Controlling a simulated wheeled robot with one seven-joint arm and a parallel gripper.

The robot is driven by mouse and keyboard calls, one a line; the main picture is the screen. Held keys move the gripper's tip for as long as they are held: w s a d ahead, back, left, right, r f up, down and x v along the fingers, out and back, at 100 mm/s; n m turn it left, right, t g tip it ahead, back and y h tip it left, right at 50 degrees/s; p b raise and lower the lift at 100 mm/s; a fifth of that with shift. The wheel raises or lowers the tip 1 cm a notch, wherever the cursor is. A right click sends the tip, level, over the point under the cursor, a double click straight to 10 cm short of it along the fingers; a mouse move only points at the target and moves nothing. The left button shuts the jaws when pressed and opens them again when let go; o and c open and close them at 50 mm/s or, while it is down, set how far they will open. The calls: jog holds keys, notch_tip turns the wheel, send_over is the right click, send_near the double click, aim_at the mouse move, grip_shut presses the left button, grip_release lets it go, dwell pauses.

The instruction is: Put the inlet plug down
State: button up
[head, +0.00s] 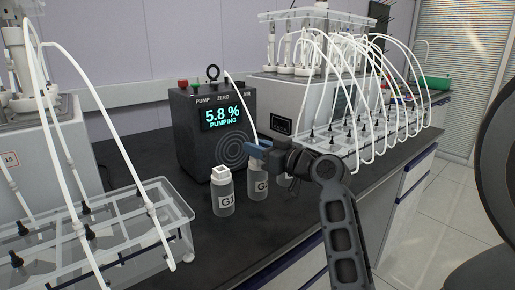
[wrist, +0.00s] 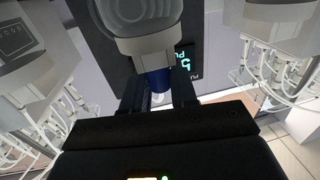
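The blue inlet plug (head: 258,142) is in the jaws of my gripper (head: 262,152), at the top of the second clear bottle (head: 258,187). A thin white tube rises from near the plug towards the black analyser. In the wrist view my gripper's fingers (wrist: 158,92) close on the blue plug (wrist: 153,80) from both sides. The bottle (wrist: 145,25) shows right beside it, at the top of that view. I cannot tell whether the plug is seated in the bottle's neck or only touching it.
The black analyser (head: 198,140) reads "5.8 % PUMPING". A capped bottle marked G (head: 222,190) stands left of the gripper. Reactor racks with white tubes stand left (head: 130,235) and behind right (head: 335,140).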

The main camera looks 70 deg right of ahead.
jog(key=o, duration=0.5)
jog(key=shift+r+p, duration=0.2)
jog(key=shift+p, duration=0.1)
jog(key=shift+s+a+f, duration=0.1)
jog(key=shift+s+f, duration=0.05)
jog(key=shift+s, duration=0.2)
jog(key=b+v, duration=0.1)
jog(key=v, duration=1)
jog(key=shift+s+b, duration=0.15)
jog(key=shift+b, duration=0.25)
